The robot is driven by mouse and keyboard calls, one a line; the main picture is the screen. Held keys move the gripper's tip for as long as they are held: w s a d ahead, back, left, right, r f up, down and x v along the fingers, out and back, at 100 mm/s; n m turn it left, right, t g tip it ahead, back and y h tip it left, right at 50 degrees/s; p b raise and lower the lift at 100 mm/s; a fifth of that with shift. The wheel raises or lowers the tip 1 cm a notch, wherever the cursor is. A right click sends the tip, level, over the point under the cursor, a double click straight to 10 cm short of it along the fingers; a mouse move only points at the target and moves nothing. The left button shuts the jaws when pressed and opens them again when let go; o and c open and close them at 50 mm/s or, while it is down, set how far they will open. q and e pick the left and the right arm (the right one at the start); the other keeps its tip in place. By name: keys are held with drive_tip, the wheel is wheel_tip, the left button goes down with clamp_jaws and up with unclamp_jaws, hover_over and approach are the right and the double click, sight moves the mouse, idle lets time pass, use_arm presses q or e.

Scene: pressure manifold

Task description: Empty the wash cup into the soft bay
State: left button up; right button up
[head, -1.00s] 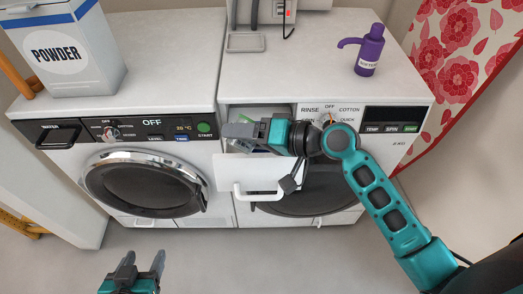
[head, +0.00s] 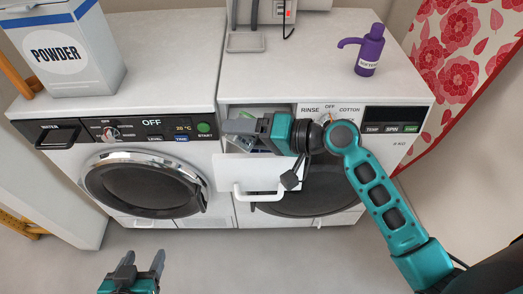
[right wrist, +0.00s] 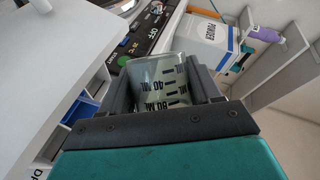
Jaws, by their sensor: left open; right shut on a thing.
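My right gripper (head: 238,128) is over the open drawer (head: 262,172) of the right-hand washer. In the right wrist view the gripper (right wrist: 175,85) is shut on a clear wash cup (right wrist: 160,78) with black ML marks. The wash cup looks tipped, but I cannot tell how far or whether it holds liquid. A blue part (right wrist: 82,107) inside the drawer shows left of the cup in that view; I cannot tell which bay it is. In the head view my fingers hide most of the cup and drawer inside. My left gripper (head: 139,265) is open and empty, low in front of the left machine.
A white POWDER box (head: 65,50) stands on the left machine. A purple softener pump bottle (head: 369,50) stands at the right on the right machine. A grey square dish (head: 245,42) lies near the back. The floor around my left gripper is clear.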

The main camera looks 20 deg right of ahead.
drive_tip(key=shift+r, duration=0.15)
idle(0.3)
drive_tip(key=shift+d+r+m+y, duration=0.15)
drive_tip(key=shift+m+y, duration=0.15)
drive_tip(key=shift+m, duration=0.2)
idle(0.4)
drive_tip(key=shift+w+b, duration=0.15)
drive_tip(key=shift+b, duration=0.2)
drive_tip(key=shift+w+d+f+m+y+b, duration=0.2)
drive_tip(key=shift+d+f+m+y+b, duration=0.2)
drive_tip(key=shift+m+b, duration=0.25)
idle(0.7)
drive_tip(key=shift+m, duration=0.25)
drive_tip(key=shift+r, duration=0.1)
idle(0.4)
drive_tip(key=shift+w+d+r+m+y+p, duration=0.1)
drive_tip(key=shift+m+y+p, duration=0.2)
drive_tip(key=shift+m+p, duration=0.1)
idle(0.4)
